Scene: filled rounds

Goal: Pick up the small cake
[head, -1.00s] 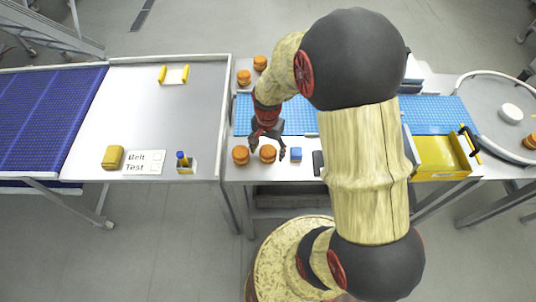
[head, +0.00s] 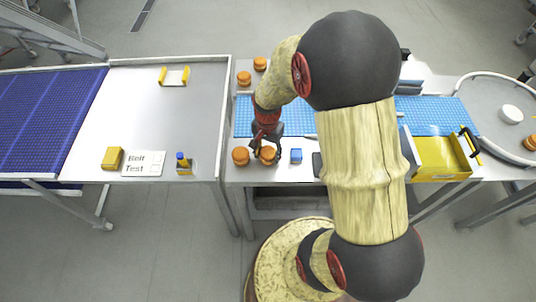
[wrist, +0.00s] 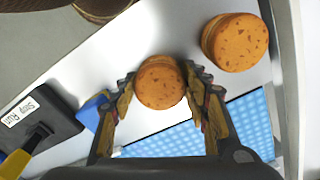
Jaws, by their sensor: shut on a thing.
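The small cake (wrist: 160,82), round and orange-brown with darker flecks, sits between the fingers of my gripper (wrist: 158,88) in the wrist view. Both fingertips press on its sides. In the head view this cake (head: 268,156) stands near the front edge of the table, with my gripper (head: 263,150) over it from above. I cannot tell any gap beneath it. A second, larger-looking cake (wrist: 235,42) stands apart beside it; it shows at the left in the head view (head: 240,156).
A blue block (head: 296,156) lies close to the right of the held cake. Two more cakes (head: 260,62) stand at the back left. A blue mat (head: 300,115) crosses the table behind. A yellow bin (head: 440,155) is at the right. A dark labelled box (wrist: 35,120) is near my gripper.

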